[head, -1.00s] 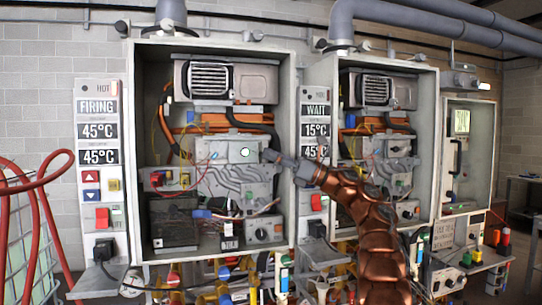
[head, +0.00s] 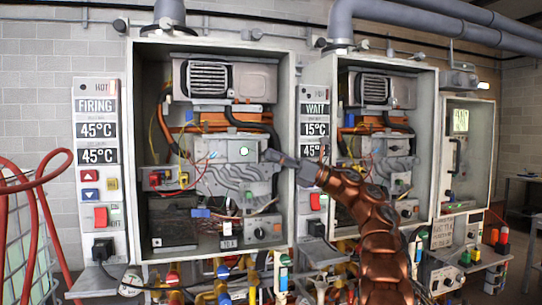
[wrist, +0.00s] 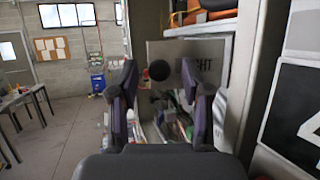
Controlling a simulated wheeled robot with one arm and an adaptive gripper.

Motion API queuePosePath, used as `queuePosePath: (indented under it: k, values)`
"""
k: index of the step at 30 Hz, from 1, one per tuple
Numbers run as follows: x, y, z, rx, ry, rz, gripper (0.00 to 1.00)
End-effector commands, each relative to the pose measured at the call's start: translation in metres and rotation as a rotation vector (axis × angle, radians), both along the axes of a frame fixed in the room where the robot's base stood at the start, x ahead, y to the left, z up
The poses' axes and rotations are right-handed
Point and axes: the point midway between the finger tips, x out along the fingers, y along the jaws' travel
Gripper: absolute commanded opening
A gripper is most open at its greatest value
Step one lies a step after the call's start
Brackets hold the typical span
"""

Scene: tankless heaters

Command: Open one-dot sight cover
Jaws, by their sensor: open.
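My gripper (head: 270,155) reaches into the left heater cabinet from its right edge, at the height of a pale metal panel (head: 240,172) with a small light round spot (head: 244,151). In the wrist view the two fingers of my gripper (wrist: 158,72) stand apart. Between them, farther off, shows a grey plate (wrist: 165,52) with a round black knob (wrist: 158,70). Part of a printed word shows on the plate at the right finger, which hides the rest. I cannot tell whether a finger touches the plate or knob, and no single dot mark is readable.
The left cabinet's right wall (head: 286,215) is close to my gripper. A display column (head: 314,130) reading WAIT stands between the left and middle cabinets. The right cabinet (head: 467,150) has a glazed door. Red hoses (head: 35,215) hang at the far left.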

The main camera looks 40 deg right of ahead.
Motion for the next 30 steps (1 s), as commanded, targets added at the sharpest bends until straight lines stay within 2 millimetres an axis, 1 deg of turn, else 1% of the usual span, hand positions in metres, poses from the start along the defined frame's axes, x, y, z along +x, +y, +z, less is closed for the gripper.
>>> queuePosePath:
  k: [8,12,15,21,30]
  values:
    - [-0.028,-0.029,-0.016,-0.003,-0.003,-0.001,0.48]
    - [-0.044,-0.049,-0.027,0.003,-0.001,-0.002,0.48]
    - [-0.055,-0.059,-0.033,0.002,-0.001,0.000,0.48]
    - [-0.066,-0.072,-0.040,0.003,0.000,-0.001,0.48]
    - [-0.069,-0.074,-0.042,0.000,-0.001,0.001,0.48]
